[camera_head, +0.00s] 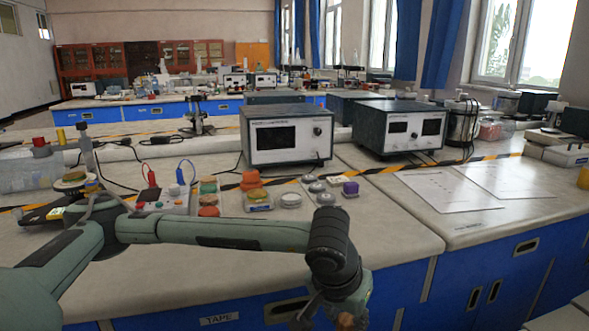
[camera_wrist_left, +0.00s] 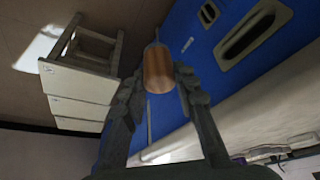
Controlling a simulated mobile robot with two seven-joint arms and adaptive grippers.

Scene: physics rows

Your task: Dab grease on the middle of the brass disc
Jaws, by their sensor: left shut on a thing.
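My left gripper (camera_wrist_left: 157,88) is shut on a brown, wood- or copper-coloured cylinder (camera_wrist_left: 157,68) with a narrow grey tip. In the head view my left arm reaches across the front of the bench. Its gripper hangs beyond the bench's front edge at the bottom, mostly cut off, with a brownish bit of the cylinder (camera_head: 346,321) showing. No grease is clearly recognisable. My right gripper is not in view.
Orange, green, silver and purple small pieces (camera_head: 350,188) stand close by on the bench. A boxed instrument (camera_head: 287,136) stands behind them, with a second one (camera_head: 400,127) to its right. Papers (camera_head: 440,190) lie at right.

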